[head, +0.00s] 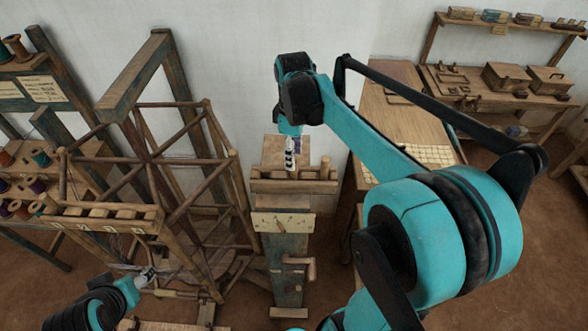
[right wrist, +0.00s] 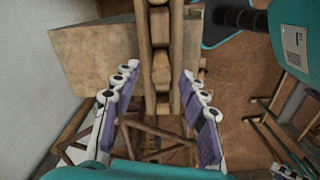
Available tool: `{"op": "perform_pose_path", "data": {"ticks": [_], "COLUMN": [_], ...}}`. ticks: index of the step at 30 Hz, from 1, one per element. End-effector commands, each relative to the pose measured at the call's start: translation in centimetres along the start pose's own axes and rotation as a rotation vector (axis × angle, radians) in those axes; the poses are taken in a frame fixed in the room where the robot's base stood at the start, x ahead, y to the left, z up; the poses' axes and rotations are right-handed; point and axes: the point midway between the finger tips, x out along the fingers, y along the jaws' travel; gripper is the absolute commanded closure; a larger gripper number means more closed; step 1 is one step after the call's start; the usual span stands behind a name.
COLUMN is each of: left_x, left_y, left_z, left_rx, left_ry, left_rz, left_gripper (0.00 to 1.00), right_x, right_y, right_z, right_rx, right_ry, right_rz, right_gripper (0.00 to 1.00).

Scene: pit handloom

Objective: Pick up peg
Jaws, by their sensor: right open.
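A wooden post stand (head: 289,245) rises in the middle of the head view. A slotted wooden rail (head: 295,187) runs across its top, and a small upright peg (head: 325,168) shows near its right end. My right gripper (head: 291,158) points down over the top of the stand, left of that peg. In the right wrist view my right gripper (right wrist: 160,104) is open, its fingers wide apart with nothing gripped. Two rails with wooden blocks (right wrist: 160,62) between them lie between and beyond the fingers. My left gripper (head: 147,276) is low at the left; its opening is unclear.
A wooden reel frame (head: 200,190) stands close left of the stand. A table (head: 400,112) with a gridded cloth (head: 428,155) is to the right, partly behind my right arm. Spool racks (head: 38,205) are at far left. A shelf with boxes (head: 505,78) is at back right.

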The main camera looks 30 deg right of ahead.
Motion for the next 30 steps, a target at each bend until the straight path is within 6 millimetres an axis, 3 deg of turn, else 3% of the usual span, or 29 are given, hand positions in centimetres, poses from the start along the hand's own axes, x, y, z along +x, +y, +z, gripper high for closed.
{"op": "perform_pose_path", "data": {"ticks": [6, 15, 16, 21, 30], "left_x": [-0.6, -0.6, -0.6, -0.6, -0.6], "left_y": [0.0, 0.0, 0.0, 0.0, 0.0], "left_z": [-0.5, -0.5, -0.5, -0.5, -0.5], "left_rx": [0.000, 0.000, 0.000, 0.000, 0.000], "left_ry": [0.000, 0.000, 0.000, 0.000, 0.000], "left_rz": [0.000, 0.000, 0.000, 0.000, 0.000], "left_gripper": [0.40, 0.40, 0.40, 0.40, 0.40], "right_x": [2.9, 3.6, 3.6, 3.6, 3.6], "right_y": [-0.1, -0.2, -0.2, -0.2, -0.2], "right_z": [0.1, 0.1, 0.1, 0.1, 0.1], "right_rx": [0.000, 0.001, 0.001, 0.001, 0.001], "right_ry": [0.000, 0.001, 0.001, 0.001, 0.001], "right_rz": [0.001, 0.001, 0.001, 0.001, 0.001], "right_gripper": [0.57, 0.57, 0.59, 1.00, 1.00]}}
